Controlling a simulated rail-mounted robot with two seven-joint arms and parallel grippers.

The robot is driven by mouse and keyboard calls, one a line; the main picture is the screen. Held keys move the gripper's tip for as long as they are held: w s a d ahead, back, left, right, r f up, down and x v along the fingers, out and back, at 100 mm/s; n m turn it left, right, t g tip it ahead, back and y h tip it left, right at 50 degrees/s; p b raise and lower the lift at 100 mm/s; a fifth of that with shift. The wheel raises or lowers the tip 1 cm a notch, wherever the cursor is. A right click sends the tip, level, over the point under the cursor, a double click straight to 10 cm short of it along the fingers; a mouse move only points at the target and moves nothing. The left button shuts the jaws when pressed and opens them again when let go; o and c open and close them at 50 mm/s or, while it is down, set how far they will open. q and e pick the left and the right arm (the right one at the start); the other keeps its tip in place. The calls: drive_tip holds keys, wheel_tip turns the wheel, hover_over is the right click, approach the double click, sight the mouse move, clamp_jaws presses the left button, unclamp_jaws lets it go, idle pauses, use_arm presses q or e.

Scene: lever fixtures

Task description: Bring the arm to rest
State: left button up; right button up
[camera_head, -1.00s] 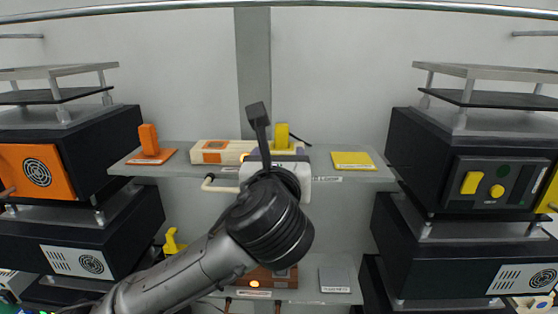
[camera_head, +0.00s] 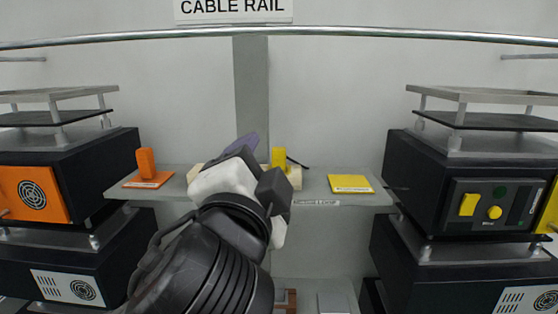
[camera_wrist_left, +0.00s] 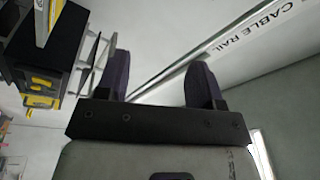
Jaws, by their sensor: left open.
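My left arm rises from the bottom of the head view, bent at a black joint. My left gripper (camera_head: 240,148), with a white body and purple finger, is in front of the middle shelf and partly hides a cream fixture (camera_head: 295,178). In the left wrist view, the left gripper (camera_wrist_left: 160,82) has its two purple fingers wide apart with nothing between them. An orange lever (camera_head: 146,162) stands upright on the shelf to its left. A yellow lever (camera_head: 278,158) stands just right of it in the picture. My right gripper is not in view.
The shelf (camera_head: 320,196) also holds a flat yellow plate (camera_head: 350,184). Dark equipment stacks stand left (camera_head: 70,170) and right (camera_head: 425,175). A metal rail (camera_head: 340,33) crosses above, with a "CABLE RAIL" sign (camera_head: 234,8).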

use_arm(q)
drive_tip(key=s+a+f+n+g+y+p, duration=0.15)
drive_tip(key=a+f+n, duration=0.3)
drive_tip(key=f, duration=0.65)
drive_tip(key=s+a+f+n+g, duration=0.3)
drive_tip(key=a+f, duration=0.3)
drive_tip(key=f, duration=0.6)
drive_tip(key=s+a+f+n+g, duration=0.25)
drive_tip(key=a+f, duration=0.25)
drive_tip(key=f, duration=0.6)
drive_tip(key=s+a+f+n+g, duration=0.1)
drive_tip(key=s+f+g, duration=0.3)
drive_tip(key=s+f, duration=0.7)
drive_tip(key=s+a+f+n+g+y+p, duration=0.1)
drive_tip(key=s+f+g, duration=0.4)
drive_tip(key=s+f, duration=0.7)
wheel_tip(320, 180, down, 2)
drive_tip(key=shift+s+a+f+p, duration=0.25)
drive_tip(key=shift+s+a+p, duration=0.05)
drive_tip(key=shift+a, duration=0.55)
